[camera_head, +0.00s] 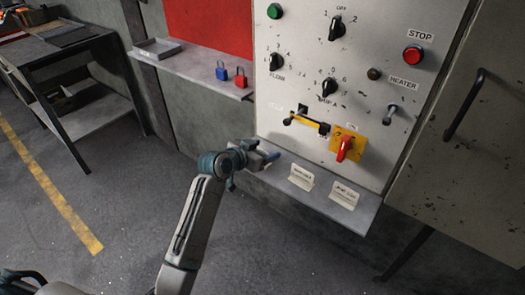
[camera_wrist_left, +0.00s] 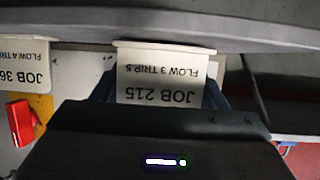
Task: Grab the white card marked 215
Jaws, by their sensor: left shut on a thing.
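My left gripper (camera_head: 267,158) is at the left end of the ledge below the control panel in the head view. It is shut on the card, with a dark blue finger at each side of it in the left wrist view. In the head view I cannot make out this card at the gripper. My right gripper is not in view.
Two more white cards (camera_head: 301,177) (camera_head: 344,195) stand on the grey ledge (camera_head: 355,219) right of the gripper. A card marked JOB 36 (camera_wrist_left: 25,68) is partly cut off. A red-handled yellow switch (camera_head: 346,148) is above. Padlocks (camera_head: 240,78) sit on a shelf.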

